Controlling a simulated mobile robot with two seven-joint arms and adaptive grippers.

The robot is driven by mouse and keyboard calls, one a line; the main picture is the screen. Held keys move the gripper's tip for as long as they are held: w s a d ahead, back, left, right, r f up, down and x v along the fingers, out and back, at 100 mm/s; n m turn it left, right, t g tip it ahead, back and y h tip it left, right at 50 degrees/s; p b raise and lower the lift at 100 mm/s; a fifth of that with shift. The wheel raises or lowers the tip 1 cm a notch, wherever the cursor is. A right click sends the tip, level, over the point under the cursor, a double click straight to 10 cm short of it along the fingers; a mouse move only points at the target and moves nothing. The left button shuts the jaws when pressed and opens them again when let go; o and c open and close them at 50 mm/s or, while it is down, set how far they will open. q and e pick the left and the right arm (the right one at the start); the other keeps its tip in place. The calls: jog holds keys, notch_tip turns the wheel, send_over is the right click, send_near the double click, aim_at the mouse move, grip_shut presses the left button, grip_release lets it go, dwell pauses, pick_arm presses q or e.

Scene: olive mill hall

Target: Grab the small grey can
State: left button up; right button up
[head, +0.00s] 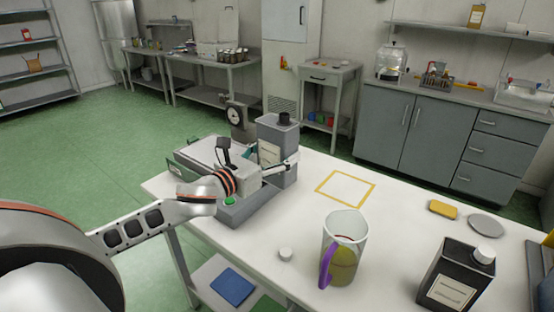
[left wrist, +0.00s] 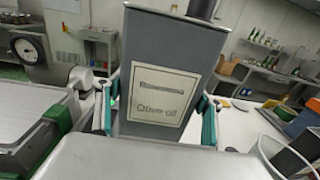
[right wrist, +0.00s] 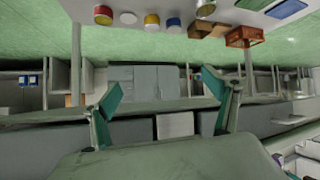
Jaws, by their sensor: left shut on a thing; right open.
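The small grey can (head: 277,135) has a dark cap and stands upright near the table's back left edge, beside a grey machine. Its pale label reads "Olive oil" in the left wrist view (left wrist: 162,95). My left gripper (head: 270,168) is shut on the can, with one teal-padded finger on each side of it; the fingers also show in the left wrist view (left wrist: 158,112). The can's base is partly hidden, and I cannot tell if it touches the table. My right gripper (right wrist: 162,95) is open and empty in the right wrist view, and out of the head view.
The grey machine (head: 240,211) with a green button is close to the left gripper. A jug (head: 345,262) with a purple handle, a white cap (head: 286,254), and a black can (head: 446,272) stand nearer the front. A yellow square outline (head: 323,191) on the white table (head: 400,240) is empty.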

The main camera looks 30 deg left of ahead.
aim_at(269, 138)
pick_arm(q)
jog(key=shift+r+p, duration=0.35)
jog(key=shift+r, duration=2.1)
jog(key=shift+r, duration=0.15)
